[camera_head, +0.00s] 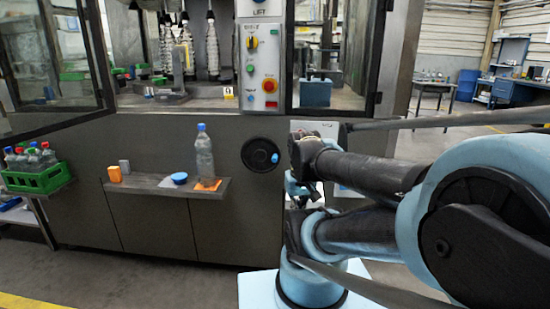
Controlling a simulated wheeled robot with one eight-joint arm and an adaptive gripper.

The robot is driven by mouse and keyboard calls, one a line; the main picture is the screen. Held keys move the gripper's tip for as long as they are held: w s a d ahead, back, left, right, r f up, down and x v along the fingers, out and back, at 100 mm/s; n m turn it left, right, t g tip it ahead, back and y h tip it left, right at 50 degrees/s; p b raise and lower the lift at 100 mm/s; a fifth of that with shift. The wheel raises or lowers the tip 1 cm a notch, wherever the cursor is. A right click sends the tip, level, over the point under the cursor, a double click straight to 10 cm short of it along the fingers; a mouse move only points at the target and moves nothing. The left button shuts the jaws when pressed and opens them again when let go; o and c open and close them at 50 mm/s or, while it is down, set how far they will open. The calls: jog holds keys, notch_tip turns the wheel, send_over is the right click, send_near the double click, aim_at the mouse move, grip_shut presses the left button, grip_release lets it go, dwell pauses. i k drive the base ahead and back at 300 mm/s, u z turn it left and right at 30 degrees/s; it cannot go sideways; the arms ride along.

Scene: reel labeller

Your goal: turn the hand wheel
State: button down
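The hand wheel (260,155) is a round black disc on the dark front panel of the machine, just below the control panel. A small blue knob (275,158) sits at its right side. My gripper (299,188) is just right of the wheel in the picture, low beside my wrist and partly hidden by my own arm links. A gap shows between it and the wheel in this view; its depth from the panel is unclear. Its fingers are too small and covered to tell whether they are open.
A shelf (150,186) left of the wheel holds a clear bottle (204,152), a blue cap or bowl (180,178) and small blocks. A green bottle crate (38,178) stands at far left. The control panel (262,62) is above. Glass doors (337,55) stand open.

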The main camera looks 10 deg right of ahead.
aim_at(260, 154)
jog(key=z, duration=0.1)
jog(key=k, duration=0.9)
jog(key=z, duration=0.4)
jog(key=i, duration=0.5)
jog(key=u, duration=0.1)
